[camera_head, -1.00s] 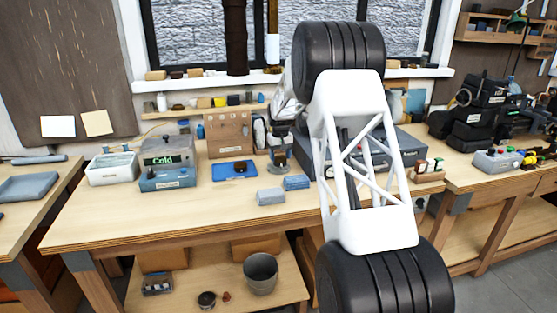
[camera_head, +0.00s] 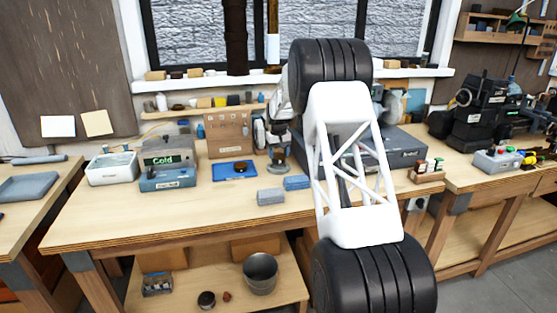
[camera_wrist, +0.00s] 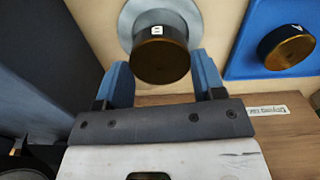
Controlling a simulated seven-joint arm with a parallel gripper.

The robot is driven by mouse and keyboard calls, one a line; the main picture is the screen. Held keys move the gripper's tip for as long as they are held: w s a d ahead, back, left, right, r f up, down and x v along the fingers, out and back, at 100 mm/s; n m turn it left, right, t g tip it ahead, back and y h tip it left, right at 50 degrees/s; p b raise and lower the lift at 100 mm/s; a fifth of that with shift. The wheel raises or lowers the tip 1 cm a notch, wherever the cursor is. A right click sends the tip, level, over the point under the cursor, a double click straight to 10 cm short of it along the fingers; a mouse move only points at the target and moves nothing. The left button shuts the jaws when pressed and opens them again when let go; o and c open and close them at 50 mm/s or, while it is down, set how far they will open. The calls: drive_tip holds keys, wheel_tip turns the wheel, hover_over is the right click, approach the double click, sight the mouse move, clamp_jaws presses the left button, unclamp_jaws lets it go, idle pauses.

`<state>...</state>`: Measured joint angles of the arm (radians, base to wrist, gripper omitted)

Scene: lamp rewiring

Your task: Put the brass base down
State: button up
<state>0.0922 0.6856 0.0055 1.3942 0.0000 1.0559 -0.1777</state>
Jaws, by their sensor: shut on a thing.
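A short dark cylinder with a brass-coloured face, the brass base (camera_wrist: 160,62), sits between the blue fingertips in the wrist view. My gripper (camera_wrist: 160,80) is shut on it. Behind it is a round grey plate (camera_wrist: 128,20); I cannot tell whether the base touches it. In the head view, my gripper (camera_head: 277,150) is over the bench, just right of the blue mat, and the base is too small there to make out clearly.
A blue mat (camera_head: 222,177) bears a second dark, brass-faced round piece (camera_wrist: 287,47). A large dark grey case (camera_head: 400,150) stands close on the right. The bench front at left (camera_head: 120,220) is clear.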

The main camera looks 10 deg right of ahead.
sight(278, 156)
drive_tip(key=shift+f, duration=1.4)
drive_tip(key=shift+f, duration=0.15)
drive_tip(key=o, duration=0.9)
wheel_tip(278, 156, up, 12)
drive_tip(key=shift+r, duration=0.1)
